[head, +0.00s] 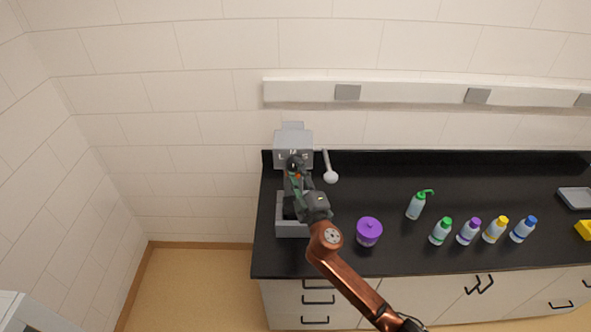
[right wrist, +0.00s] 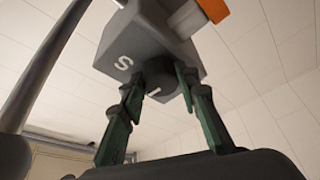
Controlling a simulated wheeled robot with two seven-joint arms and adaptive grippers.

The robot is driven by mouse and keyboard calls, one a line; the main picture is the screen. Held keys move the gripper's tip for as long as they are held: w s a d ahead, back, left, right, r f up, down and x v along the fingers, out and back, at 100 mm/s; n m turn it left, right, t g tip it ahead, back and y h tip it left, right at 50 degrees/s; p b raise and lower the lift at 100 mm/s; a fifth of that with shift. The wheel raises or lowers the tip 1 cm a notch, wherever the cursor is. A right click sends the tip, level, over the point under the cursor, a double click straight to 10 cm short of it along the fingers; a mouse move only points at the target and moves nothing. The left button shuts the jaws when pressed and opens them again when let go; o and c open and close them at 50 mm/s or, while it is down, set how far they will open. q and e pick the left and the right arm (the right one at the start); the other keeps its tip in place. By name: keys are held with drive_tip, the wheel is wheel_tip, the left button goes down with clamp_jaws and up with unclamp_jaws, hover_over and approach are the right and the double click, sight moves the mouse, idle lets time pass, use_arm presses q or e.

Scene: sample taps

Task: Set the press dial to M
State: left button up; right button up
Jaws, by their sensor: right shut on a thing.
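The grey press (head: 293,138) stands at the left end of the black counter, with the letters L, M and S on its head. My right gripper (head: 294,163) is at the front of that head, just below the letters, and hides the dial in the head view. In the right wrist view, the green fingers of my right gripper (right wrist: 158,92) are shut on the round dark dial (right wrist: 159,82), one on each side. A short white mark shows on the dial; I cannot tell which letter it points to. The S shows on the press head (right wrist: 160,40). My left gripper is not in view.
The press lever (head: 327,164), with its pale ball end, sticks out close to the right of my gripper. A purple lidded jar (head: 369,232) stands right of my forearm. A green pump bottle (head: 416,205) and several capped bottles (head: 468,231) stand further right.

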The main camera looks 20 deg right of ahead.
drive_tip(key=o, duration=1.2)
drive_tip(key=shift+c, duration=0.2)
drive_tip(key=v, duration=1.2)
